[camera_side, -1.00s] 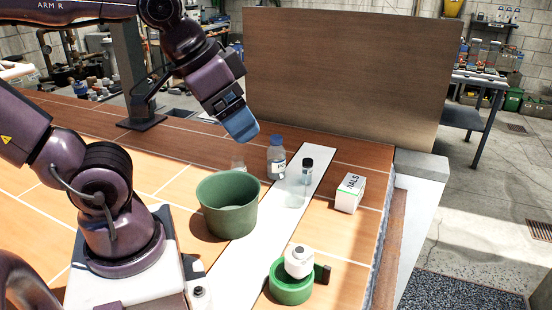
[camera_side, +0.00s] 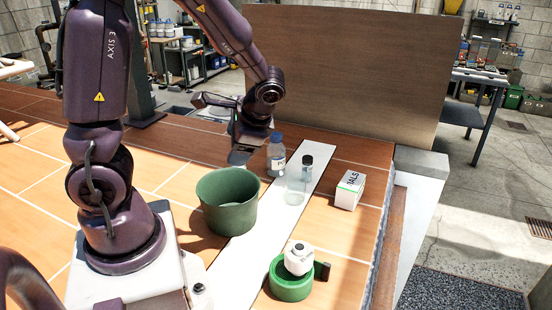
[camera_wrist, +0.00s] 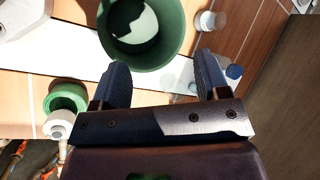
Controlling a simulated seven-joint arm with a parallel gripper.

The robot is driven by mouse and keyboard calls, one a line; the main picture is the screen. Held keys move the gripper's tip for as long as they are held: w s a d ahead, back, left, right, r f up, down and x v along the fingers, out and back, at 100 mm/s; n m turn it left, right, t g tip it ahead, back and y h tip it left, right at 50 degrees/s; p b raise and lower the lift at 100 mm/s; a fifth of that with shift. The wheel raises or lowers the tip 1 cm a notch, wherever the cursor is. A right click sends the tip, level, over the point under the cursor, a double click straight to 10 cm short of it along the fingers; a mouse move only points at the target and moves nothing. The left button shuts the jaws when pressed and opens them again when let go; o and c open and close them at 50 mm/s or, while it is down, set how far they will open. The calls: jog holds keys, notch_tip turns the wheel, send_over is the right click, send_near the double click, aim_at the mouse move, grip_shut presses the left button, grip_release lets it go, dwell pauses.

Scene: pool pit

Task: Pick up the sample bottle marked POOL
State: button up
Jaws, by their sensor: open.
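The blue-capped bottle (camera_side: 276,157) stands upright on the tiled deck beside the pale strip, with a label too small to read fully now. Its blue cap shows in the wrist view (camera_wrist: 233,72), just right of the right finger. My gripper (camera_side: 240,156) is left of the bottle in the side view, above and behind the green bucket. In the wrist view my gripper (camera_wrist: 163,65) has its two fingers wide apart with nothing held between them. The right finger partly hides the area beside the bottle.
The green bucket (camera_side: 228,203) stands in front of my gripper. A clear dark-capped vial (camera_side: 297,185) stands close to the bottle's right. A white box (camera_side: 349,190) and a green ring (camera_side: 291,282) with a white container (camera_side: 298,257) are nearby. A brown panel (camera_side: 340,75) rises behind.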

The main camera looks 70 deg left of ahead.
jog(key=w+a+f+m+g+y, duration=0.25)
jog(key=a+m+y, duration=0.3)
jog(key=a, duration=0.55)
jog(key=m+t+y, duration=0.5)
jog(key=m+t, duration=0.8)
jog(key=m, duration=0.3)
send_over(275, 141)
jog(key=shift+a+f, duration=0.25)
jog(key=shift+f, duration=0.75)
jog(key=shift+w+d+f+t, duration=0.1)
jog(key=shift+w+f+t, duration=0.1)
jog(key=shift+t, duration=0.15)
notch_tip(275, 141, down, 3)
jog(key=shift+r, duration=0.2)
notch_tip(275, 141, down, 4)
jog(key=shift+s+f, duration=0.1)
jog(key=shift+f, duration=0.05)
jog(key=shift+x, duration=1.5)
